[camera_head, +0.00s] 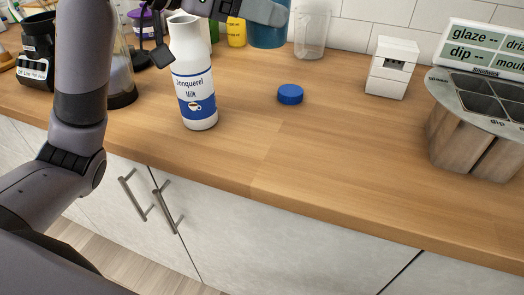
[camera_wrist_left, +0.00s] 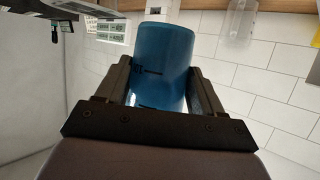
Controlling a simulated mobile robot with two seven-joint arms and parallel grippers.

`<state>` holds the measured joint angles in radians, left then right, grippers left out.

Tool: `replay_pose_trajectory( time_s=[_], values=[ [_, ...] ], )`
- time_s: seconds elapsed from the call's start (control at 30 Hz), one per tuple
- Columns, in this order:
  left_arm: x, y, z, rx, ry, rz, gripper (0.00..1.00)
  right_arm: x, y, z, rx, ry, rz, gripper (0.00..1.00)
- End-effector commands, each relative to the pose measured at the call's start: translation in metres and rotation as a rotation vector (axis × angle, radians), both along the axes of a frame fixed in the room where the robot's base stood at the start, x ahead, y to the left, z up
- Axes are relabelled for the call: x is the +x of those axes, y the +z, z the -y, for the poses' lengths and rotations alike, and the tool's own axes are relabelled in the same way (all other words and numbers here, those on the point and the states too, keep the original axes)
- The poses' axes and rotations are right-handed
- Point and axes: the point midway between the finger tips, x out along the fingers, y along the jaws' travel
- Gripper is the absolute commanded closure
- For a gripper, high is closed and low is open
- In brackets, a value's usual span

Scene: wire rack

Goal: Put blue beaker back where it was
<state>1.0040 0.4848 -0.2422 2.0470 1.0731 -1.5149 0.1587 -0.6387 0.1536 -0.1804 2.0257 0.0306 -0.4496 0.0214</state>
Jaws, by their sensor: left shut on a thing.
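The blue beaker (camera_head: 268,34) is at the top of the head view, above or at the back of the wooden counter, left of a clear glass beaker (camera_head: 312,36). My left gripper (camera_head: 264,12) is shut on it. In the left wrist view the blue beaker (camera_wrist_left: 163,62) sits between the two dark fingers of the left gripper (camera_wrist_left: 160,82). The head view cuts off its upper part. I cannot tell whether its base touches the counter. My right gripper is not in view.
A white milk bottle (camera_head: 193,85) stands in front of the beaker, with a blue cap (camera_head: 290,94) to its right. A small white box (camera_head: 392,68) and a sectioned container (camera_head: 482,125) stand right. Jars crowd the left. The middle counter (camera_head: 330,140) is clear.

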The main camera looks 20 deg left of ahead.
Motion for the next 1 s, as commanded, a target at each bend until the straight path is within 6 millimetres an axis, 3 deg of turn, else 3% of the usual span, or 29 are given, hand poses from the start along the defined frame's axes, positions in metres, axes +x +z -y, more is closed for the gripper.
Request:
replay_pose_trajectory(
  time_s=[0.13,0.27,0.37,0.8,1.0],
  values=[
    [-0.013,0.015,-0.002,0.000,-0.056,0.004,0.78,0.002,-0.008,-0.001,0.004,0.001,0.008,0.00],
    [-0.018,0.016,-0.002,-0.001,-0.078,-0.001,0.78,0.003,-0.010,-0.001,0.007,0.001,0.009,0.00],
    [-0.019,-0.001,-0.002,-0.001,-0.081,-0.005,0.78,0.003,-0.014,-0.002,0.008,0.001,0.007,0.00],
    [-0.019,-0.109,-0.001,-0.005,-0.081,-0.007,0.78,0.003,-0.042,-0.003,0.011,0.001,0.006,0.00],
    [-0.019,-0.137,-0.002,-0.004,-0.080,-0.002,0.78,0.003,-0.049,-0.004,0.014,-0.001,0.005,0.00]
  ],
)
